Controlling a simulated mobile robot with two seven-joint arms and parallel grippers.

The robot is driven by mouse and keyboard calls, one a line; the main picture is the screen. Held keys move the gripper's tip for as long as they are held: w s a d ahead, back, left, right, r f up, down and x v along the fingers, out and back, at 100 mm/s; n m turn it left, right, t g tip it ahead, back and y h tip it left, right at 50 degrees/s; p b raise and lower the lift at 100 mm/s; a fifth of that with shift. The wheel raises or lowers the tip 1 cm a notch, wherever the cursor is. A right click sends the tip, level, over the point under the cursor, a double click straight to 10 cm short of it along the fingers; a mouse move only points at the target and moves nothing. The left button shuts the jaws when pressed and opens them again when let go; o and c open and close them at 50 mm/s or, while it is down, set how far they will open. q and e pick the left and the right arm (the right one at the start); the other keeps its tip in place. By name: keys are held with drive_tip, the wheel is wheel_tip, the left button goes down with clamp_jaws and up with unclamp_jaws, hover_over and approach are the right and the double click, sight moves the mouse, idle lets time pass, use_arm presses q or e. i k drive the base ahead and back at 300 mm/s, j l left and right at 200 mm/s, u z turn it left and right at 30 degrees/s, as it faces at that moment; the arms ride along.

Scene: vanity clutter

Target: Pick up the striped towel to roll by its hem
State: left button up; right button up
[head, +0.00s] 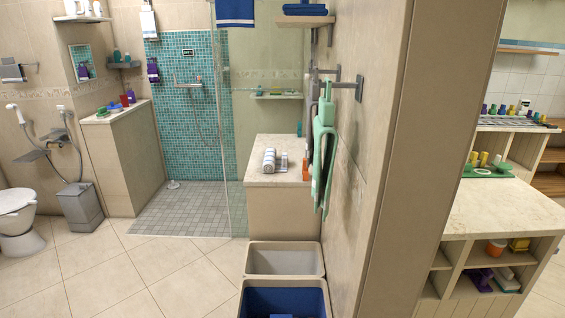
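A small white and grey striped bundle (269,160) sits on the pale counter (262,179) beyond the bins; it looks like a rolled towel, but it is too small to be sure. A green towel (323,150) with paler parts hangs from a wall rail on the right of that counter; I cannot tell whether it is striped. Neither of my grippers is in view, and nothing in view is being held.
Two open bins, one pale (284,246) and one with a blue inside (257,299), stand in front of the counter. A wall end (400,150) blocks the right side. A shelved counter (500,208) stands beyond it. The tiled floor (150,285) on the left is clear.

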sight(281, 165)
drive_tip(key=j, duration=0.35)
drive_tip(key=i+j+u, duration=1.2)
drive_tip(key=i+u, duration=0.25)
drive_tip(key=i+z, duration=0.4)
drive_tip(key=i, duration=0.15)
drive_tip(key=i+j+z, duration=0.4)
drive_tip(key=i+l, duration=0.1)
